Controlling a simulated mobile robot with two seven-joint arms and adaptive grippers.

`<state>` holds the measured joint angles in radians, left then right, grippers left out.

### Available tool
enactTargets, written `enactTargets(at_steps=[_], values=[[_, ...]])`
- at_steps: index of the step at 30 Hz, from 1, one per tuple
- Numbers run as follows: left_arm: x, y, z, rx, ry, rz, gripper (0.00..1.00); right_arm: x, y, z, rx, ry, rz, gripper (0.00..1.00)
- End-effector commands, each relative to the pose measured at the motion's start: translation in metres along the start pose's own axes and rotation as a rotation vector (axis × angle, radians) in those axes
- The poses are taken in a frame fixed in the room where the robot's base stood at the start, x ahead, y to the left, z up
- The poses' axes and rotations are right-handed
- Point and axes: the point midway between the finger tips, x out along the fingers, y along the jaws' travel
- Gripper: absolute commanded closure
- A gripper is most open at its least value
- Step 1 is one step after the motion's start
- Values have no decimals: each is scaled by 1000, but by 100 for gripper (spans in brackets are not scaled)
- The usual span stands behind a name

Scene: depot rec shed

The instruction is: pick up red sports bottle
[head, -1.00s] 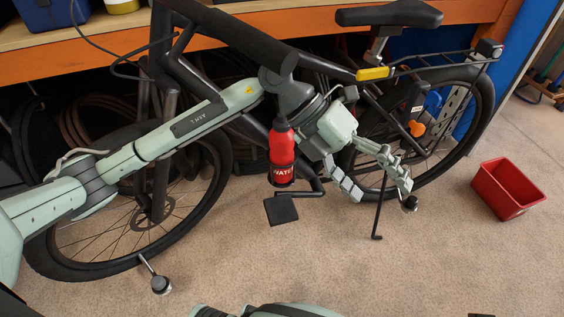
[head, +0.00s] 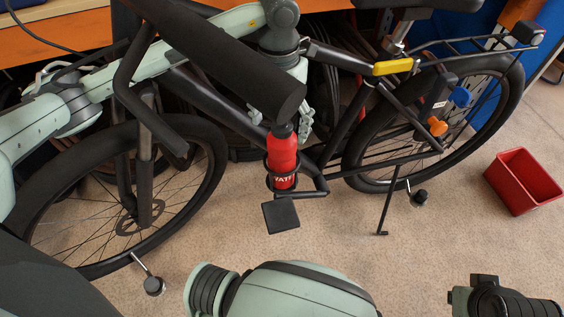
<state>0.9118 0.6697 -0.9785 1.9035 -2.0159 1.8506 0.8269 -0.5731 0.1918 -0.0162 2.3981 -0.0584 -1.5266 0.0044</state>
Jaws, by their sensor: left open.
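The red sports bottle (head: 283,158) has a dark cap and white lettering. It stands nearly upright in a dark cage on the bicycle's frame, above a pedal. My left gripper (head: 304,116) is open, just above and slightly right of the bottle's cap in the picture. A thick dark bar of the bicycle (head: 225,58) hides part of the gripper, so only some of its fingers show. I cannot tell whether they touch the bottle. My right gripper is not in view; parts of my own arm show along the bottom edge.
The bicycle's front wheel (head: 125,200) and rear wheel (head: 360,165) stand either side of the bottle. A kickstand (head: 388,210) reaches the floor. A red bin (head: 523,182) stands at right. An orange-edged bench (head: 60,48) is behind. The carpet between pedal and bin is mostly clear.

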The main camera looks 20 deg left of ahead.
Motion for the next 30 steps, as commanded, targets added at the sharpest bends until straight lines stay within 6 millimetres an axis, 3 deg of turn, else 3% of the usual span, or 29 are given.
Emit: enactTargets(at_steps=[9,17,30], values=[[43,-4,3,0,4,-1,20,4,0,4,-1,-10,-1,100],[48,-4,3,2,0,-1,20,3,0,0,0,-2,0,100],[48,-4,3,2,1,-1,73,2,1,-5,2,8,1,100]])
